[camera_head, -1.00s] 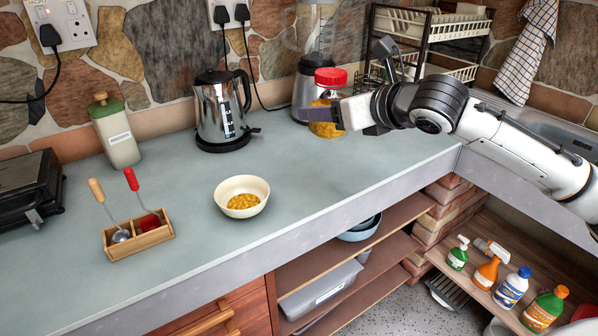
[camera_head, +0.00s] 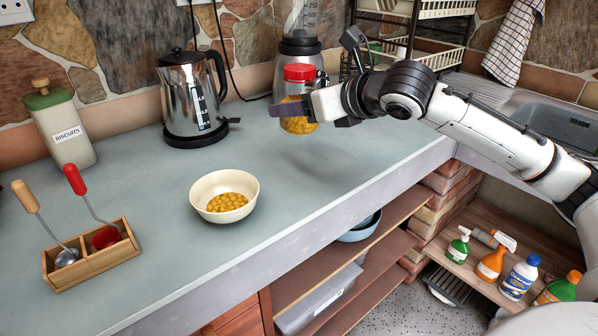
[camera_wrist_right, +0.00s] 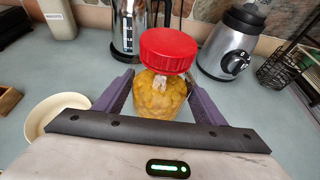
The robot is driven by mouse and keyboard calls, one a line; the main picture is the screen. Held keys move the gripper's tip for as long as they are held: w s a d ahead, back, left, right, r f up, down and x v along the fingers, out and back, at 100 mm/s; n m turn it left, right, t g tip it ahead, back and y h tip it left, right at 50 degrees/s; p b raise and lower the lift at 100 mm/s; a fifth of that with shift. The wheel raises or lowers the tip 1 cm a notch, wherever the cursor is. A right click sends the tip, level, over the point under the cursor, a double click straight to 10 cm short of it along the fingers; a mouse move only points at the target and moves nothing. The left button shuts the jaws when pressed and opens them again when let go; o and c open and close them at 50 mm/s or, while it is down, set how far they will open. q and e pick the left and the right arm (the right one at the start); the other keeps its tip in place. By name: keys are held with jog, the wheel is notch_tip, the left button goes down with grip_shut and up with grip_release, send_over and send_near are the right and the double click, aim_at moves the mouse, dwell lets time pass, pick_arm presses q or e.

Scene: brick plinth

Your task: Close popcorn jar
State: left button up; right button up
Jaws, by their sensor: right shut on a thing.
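The popcorn jar (camera_head: 297,117) is clear with yellow popcorn inside. Its red lid (camera_head: 299,73) sits at its top; I cannot tell whether it is fastened. My right gripper (camera_wrist_right: 160,98) is shut on the jar body, one purple finger at each side. In the right wrist view the popcorn jar (camera_wrist_right: 158,103) stands upright between the fingers with the red lid (camera_wrist_right: 168,50) above it. In the head view the jar appears slightly above the counter, with a shadow below. My left gripper is not in view.
A cream bowl of popcorn (camera_head: 207,203) stands on the counter (camera_head: 150,230). A kettle (camera_head: 180,105), a blender (camera_head: 297,47), a biscuits jar (camera_head: 72,145) and a wooden utensil box (camera_head: 100,262) stand around. The counter right of the bowl is clear.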

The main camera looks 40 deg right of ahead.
aim_at(300, 131)
notch_tip(300, 131, down, 5)
jog(key=shift+f+b, duration=0.1)
jog(key=shift+b, duration=0.9)
jog(key=shift+f, duration=0.4)
notch_tip(300, 131, down, 4)
jog(key=shift+r+b, duration=0.1)
jog(key=shift+b, duration=0.65)
jog(key=o, duration=2.1)
jog(key=shift+f, duration=0.25)
